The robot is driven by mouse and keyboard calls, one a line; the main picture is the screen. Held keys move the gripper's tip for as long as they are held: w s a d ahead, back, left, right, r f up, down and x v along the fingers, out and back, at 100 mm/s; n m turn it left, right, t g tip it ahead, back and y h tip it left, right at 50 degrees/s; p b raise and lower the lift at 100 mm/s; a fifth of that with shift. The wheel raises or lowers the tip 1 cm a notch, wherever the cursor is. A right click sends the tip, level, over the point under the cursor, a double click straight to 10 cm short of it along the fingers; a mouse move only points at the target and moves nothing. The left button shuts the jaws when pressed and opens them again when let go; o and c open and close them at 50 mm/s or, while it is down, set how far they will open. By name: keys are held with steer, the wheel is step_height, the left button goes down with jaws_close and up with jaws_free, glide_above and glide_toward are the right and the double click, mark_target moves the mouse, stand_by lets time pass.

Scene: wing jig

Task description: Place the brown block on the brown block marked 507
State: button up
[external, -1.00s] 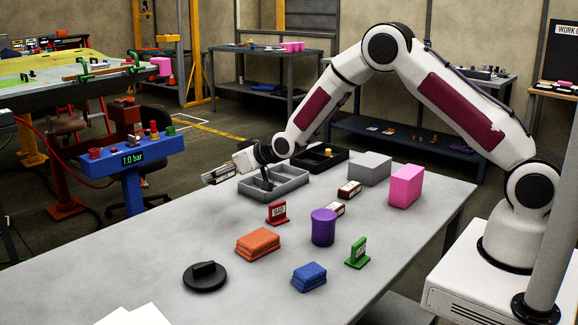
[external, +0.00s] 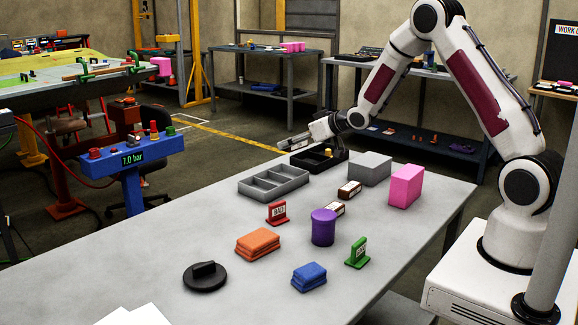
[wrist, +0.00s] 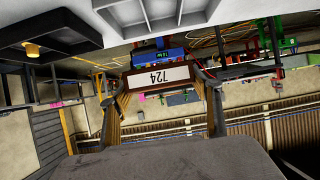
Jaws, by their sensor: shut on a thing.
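My gripper (wrist: 160,84) is shut on a brown block (wrist: 129,79) with a white label reading 724, upside down in the wrist view. Two brown blocks with white labels are on the table: one (external: 349,189) in front of the grey block, the other (external: 334,208) partly hidden behind the purple cylinder. Their labels are too small to read, so I cannot tell which is marked 507.
The black tray (external: 300,166) holds a small yellow piece. A grey divided tray (external: 273,195) stands left of it. A grey block (external: 370,168), pink block (external: 406,186), purple cylinder (external: 323,228) and red sign (external: 277,213) surround the brown blocks.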

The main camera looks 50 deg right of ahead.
steer(key=shift+n+y, duration=0.3)
steer(key=s+d, duration=0.2)
steer(key=s, duration=0.1)
steer(key=s+d, duration=0.1)
steer(key=s, duration=0.1)
steer(key=shift+s+d, duration=0.1)
steer(key=shift+s, duration=0.15)
steer(key=n+g+y, duration=0.1)
steer(key=n+y, duration=0.3)
steer(key=y, duration=0.1)
glide_above(332, 208)
steer(key=f, duration=0.1)
steer(key=shift+f, duration=0.1)
steer(key=shift+w+f, duration=0.1)
steer(key=shift+f, duration=2.85)
steer(key=shift+f, duration=0.1)
steer(key=shift+f, duration=2)
steer(key=shift+f, duration=0.1)
